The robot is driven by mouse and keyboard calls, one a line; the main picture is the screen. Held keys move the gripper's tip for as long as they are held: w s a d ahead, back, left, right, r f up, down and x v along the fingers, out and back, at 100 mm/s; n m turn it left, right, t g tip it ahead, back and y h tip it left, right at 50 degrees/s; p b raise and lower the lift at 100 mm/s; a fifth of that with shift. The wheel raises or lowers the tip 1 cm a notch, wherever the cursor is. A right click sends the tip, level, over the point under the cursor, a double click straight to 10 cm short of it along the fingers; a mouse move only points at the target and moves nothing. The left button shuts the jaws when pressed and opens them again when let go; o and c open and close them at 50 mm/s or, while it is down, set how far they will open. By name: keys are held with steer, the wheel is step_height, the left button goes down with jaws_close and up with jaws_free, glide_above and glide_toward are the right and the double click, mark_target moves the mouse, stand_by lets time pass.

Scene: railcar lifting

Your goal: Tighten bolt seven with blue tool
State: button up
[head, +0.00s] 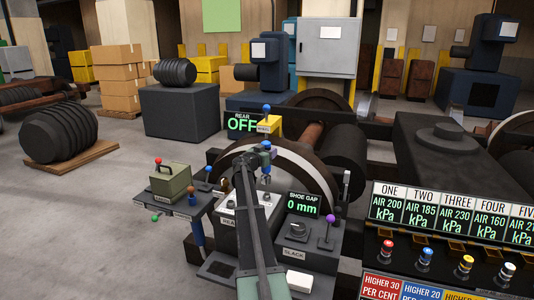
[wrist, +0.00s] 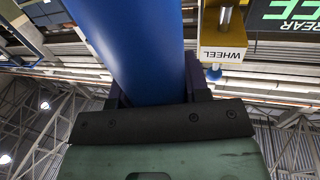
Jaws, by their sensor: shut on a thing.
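My gripper (wrist: 156,88) is shut on a thick blue cylinder, the blue tool (wrist: 130,40), in the wrist view. The tool runs up and out of the top of that picture, so its far end is hidden there. In the head view my arm reaches up from the bottom middle, and its end is in front of the large wheel (head: 312,172). The gripper is small there and its jaws are hard to make out. I cannot pick out bolt seven in either view.
A yellow WHEEL box (head: 268,126) with a blue knob stands above the wheel, close to my arm's end. It also shows in the wrist view (wrist: 222,40). A tray with a green box (head: 171,181) is left. A SHOE GAP display (head: 303,205) reads 0 mm.

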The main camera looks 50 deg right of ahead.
mark_target(269, 170)
steer(key=shift+s+d+f+b, duration=0.1)
steer(key=shift+s+f+b, duration=0.15)
steer(key=shift+f+b, duration=0.1)
step_height(269, 170, down, 4)
steer(key=b, duration=0.4)
steer(key=shift+f, duration=0.25)
steer(key=shift+f+b, duration=0.5)
steer(key=shift+b, duration=0.25)
stand_by(0.5)
steer(key=shift+f+b, duration=1.1)
stand_by(1.0)
stand_by(0.9)
step_height(269, 170, up, 7)
steer(key=p, duration=0.7)
steer(key=shift+r, duration=0.1)
